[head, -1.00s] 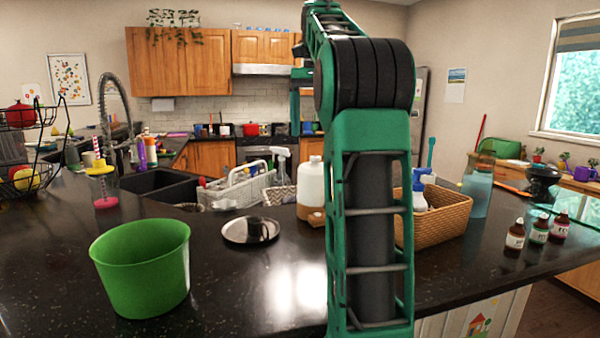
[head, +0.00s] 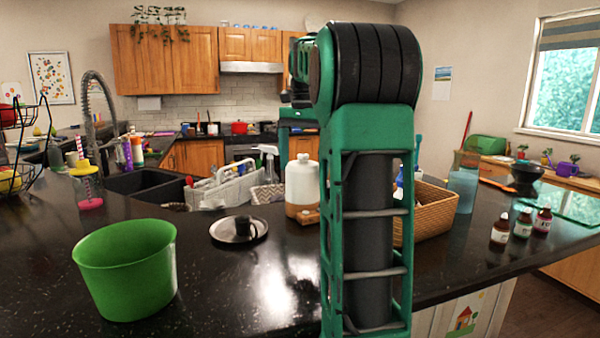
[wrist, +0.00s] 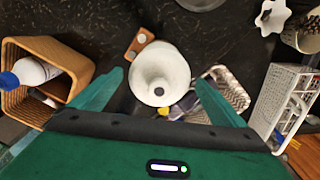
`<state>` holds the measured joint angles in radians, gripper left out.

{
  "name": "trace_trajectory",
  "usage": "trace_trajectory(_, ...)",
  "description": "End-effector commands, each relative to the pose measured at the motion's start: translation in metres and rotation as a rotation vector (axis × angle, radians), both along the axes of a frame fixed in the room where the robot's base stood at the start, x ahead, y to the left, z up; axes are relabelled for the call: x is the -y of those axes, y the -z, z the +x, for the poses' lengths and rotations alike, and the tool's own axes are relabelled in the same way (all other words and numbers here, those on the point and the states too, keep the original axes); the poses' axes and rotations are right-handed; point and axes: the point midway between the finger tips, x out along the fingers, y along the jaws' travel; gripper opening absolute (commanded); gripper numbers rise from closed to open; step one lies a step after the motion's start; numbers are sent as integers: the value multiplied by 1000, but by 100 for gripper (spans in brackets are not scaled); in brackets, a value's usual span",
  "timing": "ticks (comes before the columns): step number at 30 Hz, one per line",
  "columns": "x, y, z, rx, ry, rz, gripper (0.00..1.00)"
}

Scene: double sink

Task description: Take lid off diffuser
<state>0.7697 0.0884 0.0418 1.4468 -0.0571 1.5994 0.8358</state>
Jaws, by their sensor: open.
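The white diffuser (head: 303,182), a rounded bottle shape with a narrower top and a brownish lower edge, stands upright on the dark counter left of my arm. In the wrist view the diffuser (wrist: 172,63) is seen from above, with a small dark spot on its top. My gripper (wrist: 159,76) is open, with one green finger on each side of the diffuser's pale top. I cannot tell whether the fingers touch it. My arm hides the fingers in the head view.
A wicker basket (head: 433,212) with bottles stands right of the diffuser, and a grey caddy (head: 225,188) stands left. A small wooden block (wrist: 140,42) lies close beside it. A metal plate (head: 222,233) and green bucket (head: 125,270) are nearer. Small bottles (head: 522,224) stand right.

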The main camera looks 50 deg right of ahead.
Motion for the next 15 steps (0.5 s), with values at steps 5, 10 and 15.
trace_trajectory(5, 0, 0, 0, 0, 0, 0, 94)
trace_trajectory(10, 0, 0, 0, 0, 0, 0, 63)
trace_trajectory(15, 0, 0, 0, 0, 1, 0, 50)
